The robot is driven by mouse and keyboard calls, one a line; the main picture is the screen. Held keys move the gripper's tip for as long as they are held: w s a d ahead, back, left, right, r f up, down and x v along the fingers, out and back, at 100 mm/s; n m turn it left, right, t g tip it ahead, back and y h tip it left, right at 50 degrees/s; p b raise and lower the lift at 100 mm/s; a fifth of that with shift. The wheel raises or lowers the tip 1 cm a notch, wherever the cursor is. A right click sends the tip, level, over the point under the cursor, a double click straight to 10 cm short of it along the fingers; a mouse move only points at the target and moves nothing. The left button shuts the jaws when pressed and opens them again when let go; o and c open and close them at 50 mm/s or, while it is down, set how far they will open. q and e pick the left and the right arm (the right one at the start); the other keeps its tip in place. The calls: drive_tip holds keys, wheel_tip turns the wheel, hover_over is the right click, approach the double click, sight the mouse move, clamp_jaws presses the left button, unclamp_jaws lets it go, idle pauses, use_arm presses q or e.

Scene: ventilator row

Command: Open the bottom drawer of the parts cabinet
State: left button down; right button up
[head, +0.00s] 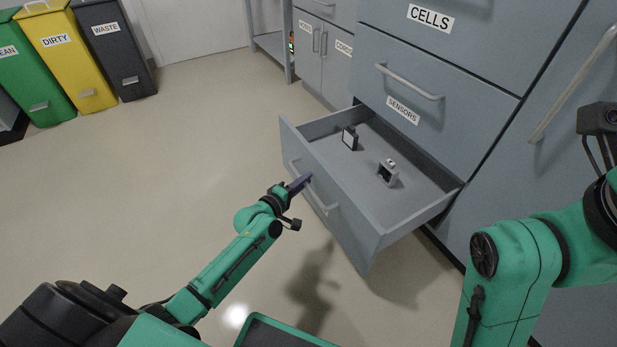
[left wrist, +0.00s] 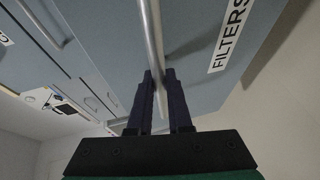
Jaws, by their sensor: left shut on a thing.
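The bottom drawer (head: 352,222) of the grey parts cabinet stands pulled well out, its inside showing. In the left wrist view its front carries a FILTERS label (left wrist: 229,36). My left gripper (head: 302,182) reaches the drawer front from the left and is shut on the bar handle (head: 322,203). In the left wrist view the handle (left wrist: 151,35) runs between the dark fingers (left wrist: 159,82). Two small parts lie in the drawer: a dark framed piece (head: 350,138) and a grey block-like piece (head: 388,172). My right arm shows at the right; its fingers are not visible.
Above are the shut SENSORS drawer (head: 450,115) and CELLS drawer (head: 470,35). A tall door with a long handle (head: 572,85) is at the right. Green, yellow and dark bins (head: 118,50) stand at the far left. The floor (head: 190,145) left of the drawer is clear.

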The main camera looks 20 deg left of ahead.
use_arm(q)
drive_tip(key=shift+s+a, duration=0.1)
drive_tip(key=shift+s, duration=0.1)
drive_tip(key=c, duration=0.8)
unclamp_jaws()
drive_tip(key=shift+c, duration=0.2)
